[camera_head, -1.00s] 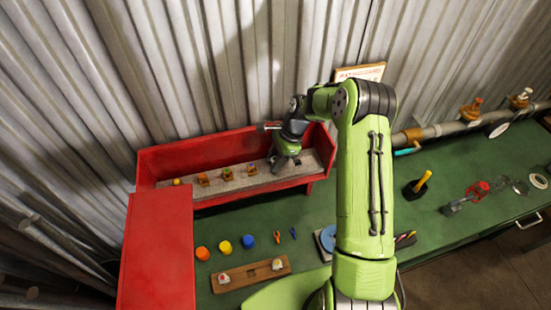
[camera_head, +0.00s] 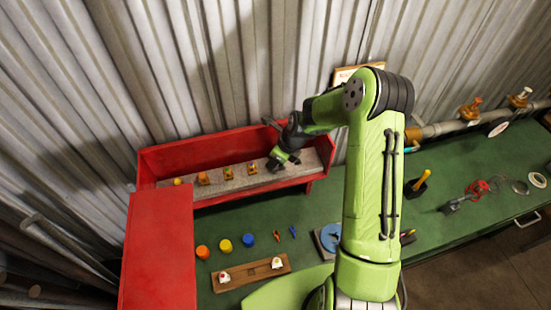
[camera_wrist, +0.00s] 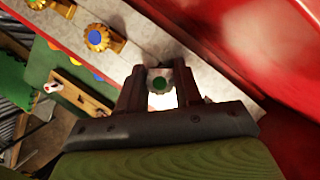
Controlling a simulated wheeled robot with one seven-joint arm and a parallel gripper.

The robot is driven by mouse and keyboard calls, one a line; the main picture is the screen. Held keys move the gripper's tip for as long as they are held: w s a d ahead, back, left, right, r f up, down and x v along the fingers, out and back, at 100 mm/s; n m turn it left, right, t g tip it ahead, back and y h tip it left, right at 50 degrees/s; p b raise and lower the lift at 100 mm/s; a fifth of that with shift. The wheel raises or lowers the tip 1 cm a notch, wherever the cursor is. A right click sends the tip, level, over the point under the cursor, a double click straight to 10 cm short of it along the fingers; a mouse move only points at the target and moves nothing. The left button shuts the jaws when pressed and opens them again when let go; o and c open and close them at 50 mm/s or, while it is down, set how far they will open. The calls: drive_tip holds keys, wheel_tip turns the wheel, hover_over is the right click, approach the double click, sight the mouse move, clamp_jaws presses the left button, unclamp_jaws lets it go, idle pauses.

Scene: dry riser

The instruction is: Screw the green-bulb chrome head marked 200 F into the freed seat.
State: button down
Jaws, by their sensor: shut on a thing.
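My gripper (camera_wrist: 158,88) is shut on a pale chrome head with a green bulb (camera_wrist: 160,84), which sits between the two dark fingers in the wrist view. In the head view my gripper (camera_head: 274,166) is tilted over the right part of the grey shelf inside the red bin (camera_head: 165,160); the head is hidden there. I cannot tell whether it still touches the shelf. Its 200 F mark is not readable. A pipe (camera_head: 445,128) with brass fittings (camera_head: 470,109) runs along the wall at the right. I cannot make out which seat is the freed one.
Several brass heads (camera_head: 228,173) stand left of my gripper on the shelf; a blue-centred one (camera_wrist: 97,38) is close by. The bin's red walls are near. A wooden rack (camera_head: 250,273) with two pale heads and coloured caps (camera_head: 225,246) lie on the green bench (camera_head: 330,205).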

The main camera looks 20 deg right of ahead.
drive_tip(key=m+h, duration=0.1)
drive_tip(key=m, duration=0.1)
drive_tip(key=m+t, duration=0.1)
drive_tip(key=m, duration=0.2)
drive_tip(key=shift+a+m+h+b, duration=0.1)
drive_tip(key=shift+m+h+b, duration=0.2)
drive_tip(key=shift+h, duration=0.1)
drive_tip(key=c, duration=0.8)
unclamp_jaws()
drive_tip(key=shift+f, duration=0.1)
